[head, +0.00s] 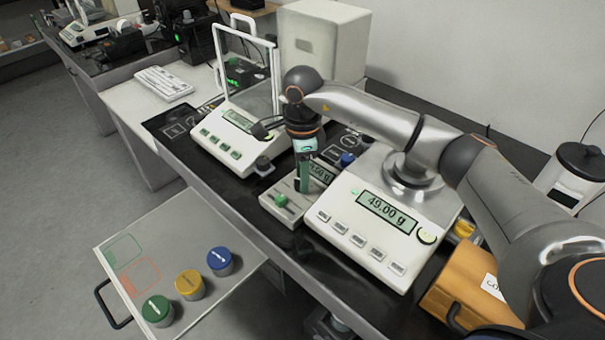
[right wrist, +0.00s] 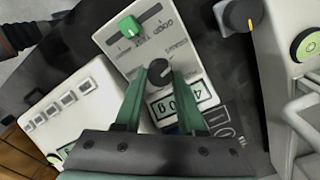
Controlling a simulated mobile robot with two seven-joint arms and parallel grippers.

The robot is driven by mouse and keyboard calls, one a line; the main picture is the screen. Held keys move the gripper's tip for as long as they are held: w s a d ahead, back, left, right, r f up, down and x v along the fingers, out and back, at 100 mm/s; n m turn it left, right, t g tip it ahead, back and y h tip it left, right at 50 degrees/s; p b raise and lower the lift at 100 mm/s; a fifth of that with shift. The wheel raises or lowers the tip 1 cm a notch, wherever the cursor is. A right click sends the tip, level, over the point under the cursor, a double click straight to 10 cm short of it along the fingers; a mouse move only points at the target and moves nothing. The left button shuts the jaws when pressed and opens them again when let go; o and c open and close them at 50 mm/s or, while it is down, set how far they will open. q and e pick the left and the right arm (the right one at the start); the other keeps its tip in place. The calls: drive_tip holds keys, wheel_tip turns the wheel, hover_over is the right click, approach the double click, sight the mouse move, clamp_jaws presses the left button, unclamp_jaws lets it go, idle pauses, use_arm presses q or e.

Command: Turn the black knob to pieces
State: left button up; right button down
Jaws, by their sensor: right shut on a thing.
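The black knob (right wrist: 160,72) sits on the face of a small pale control box (head: 272,207), which has a green slider (head: 281,201) and a small display (right wrist: 181,98). My right gripper (head: 302,185) reaches down over the box, and its green fingers are closed on the black knob, one on each side in the right wrist view (right wrist: 160,78). In the head view the fingers hide the knob. The labels around the knob are too small to read surely. The large scale (head: 340,238) beside the box reads 49.00 g. My left gripper is not in view.
A glass-shielded balance (head: 225,150) stands left of the box, with another dark knob (head: 263,164) near its corner. An orange case (head: 465,285) lies at right. A pulled-out drawer (head: 190,235) holds green, yellow and blue-lidded jars. Little free room surrounds the box.

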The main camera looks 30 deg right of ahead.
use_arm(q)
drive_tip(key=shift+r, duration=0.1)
use_arm(e)
drive_tip(key=shift+m, duration=0.3)
drive_tip(key=m, duration=0.2)
drive_tip(key=shift+m+p, duration=0.35)
drive_tip(key=shift+m, duration=0.05)
drive_tip(key=m, duration=0.2)
drive_tip(key=shift+r+m, duration=0.1)
drive_tip(key=shift+m, duration=0.2)
drive_tip(key=m+p, duration=0.1)
drive_tip(key=m, duration=0.1)
drive_tip(key=shift+m, duration=0.4)
drive_tip(key=m, duration=0.3)
drive_tip(key=shift+a+p, duration=0.1)
drive_tip(key=shift+p, duration=0.2)
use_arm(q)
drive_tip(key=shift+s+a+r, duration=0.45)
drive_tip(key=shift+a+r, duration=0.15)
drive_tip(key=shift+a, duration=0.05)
use_arm(e)
drive_tip(key=shift+m, duration=1)
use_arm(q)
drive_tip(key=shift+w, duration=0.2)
use_arm(e)
drive_tip(key=c, duration=0.5)
unclamp_jaws()
